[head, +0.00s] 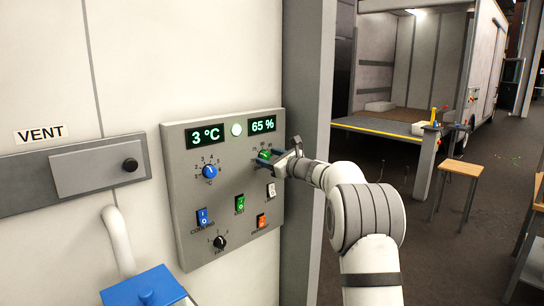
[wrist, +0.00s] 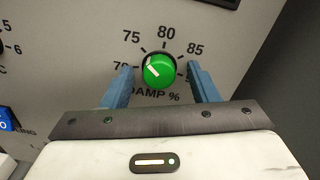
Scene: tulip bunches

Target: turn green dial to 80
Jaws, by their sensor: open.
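The green dial (wrist: 159,71) sits on the grey panel above the label DAMP %, with marks 75, 80 and 85 readable around it and a partly covered 70 at the left. Its white mark points to the upper left, roughly between 70 and 75. In the head view the green dial (head: 264,155) is partly covered by my gripper (head: 277,161). My gripper (wrist: 160,68) is open, with one blue finger on each side of the dial and a gap on both sides. The display (head: 262,124) above reads 65 %.
The control panel (head: 178,190) also holds a blue dial (head: 210,171), a black dial (head: 219,242), and blue (head: 202,217), green (head: 240,204), white (head: 271,190) and orange (head: 261,221) switches. Another display (head: 206,136) reads 3 °C. A grey post (head: 308,80) stands right of the panel.

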